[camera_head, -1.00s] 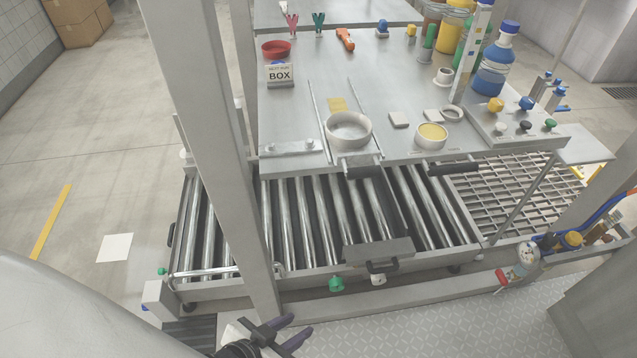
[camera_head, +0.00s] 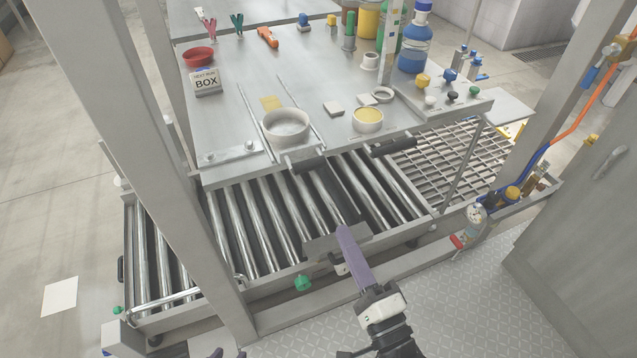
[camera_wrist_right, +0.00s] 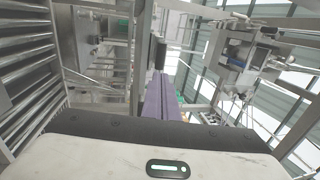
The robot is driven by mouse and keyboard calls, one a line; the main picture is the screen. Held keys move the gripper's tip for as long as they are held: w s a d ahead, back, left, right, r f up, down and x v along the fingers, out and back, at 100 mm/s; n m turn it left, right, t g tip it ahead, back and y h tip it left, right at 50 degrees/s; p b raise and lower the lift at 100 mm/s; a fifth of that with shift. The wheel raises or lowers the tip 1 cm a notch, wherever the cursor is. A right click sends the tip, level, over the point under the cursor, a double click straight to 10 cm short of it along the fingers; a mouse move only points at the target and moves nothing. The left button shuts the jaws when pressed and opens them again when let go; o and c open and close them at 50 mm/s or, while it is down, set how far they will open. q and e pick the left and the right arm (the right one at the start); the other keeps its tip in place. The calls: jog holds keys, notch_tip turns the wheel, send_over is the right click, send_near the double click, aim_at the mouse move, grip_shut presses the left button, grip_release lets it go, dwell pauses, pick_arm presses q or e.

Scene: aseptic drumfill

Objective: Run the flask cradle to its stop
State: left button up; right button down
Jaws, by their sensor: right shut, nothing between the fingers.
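What looks like the flask cradle, a pale round ring (camera_head: 286,128), sits near the front edge of the steel table, between two thin rails. A black handle (camera_head: 310,163) sticks out in front of it. The ring is empty. No stop can be made out. My right gripper (camera_head: 346,232) has purple fingers closed together, with nothing between them. It is in front of and below the table, apart from the black handle; its tips overlap a grey plate in the picture. The closed fingers also show in the right wrist view (camera_wrist_right: 161,80).
A second black handle (camera_head: 393,147) and a cup with yellow contents (camera_head: 368,119) are to the right. A roller conveyor (camera_head: 262,225) runs below the table. A grey upright post (camera_head: 165,190) stands at left. A blue bottle (camera_head: 414,50) stands at back right.

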jog(key=p+x, duration=0.1)
jog(key=x, duration=1.2)
jog(key=shift+w, duration=0.2)
jog(key=shift+a, duration=0.1)
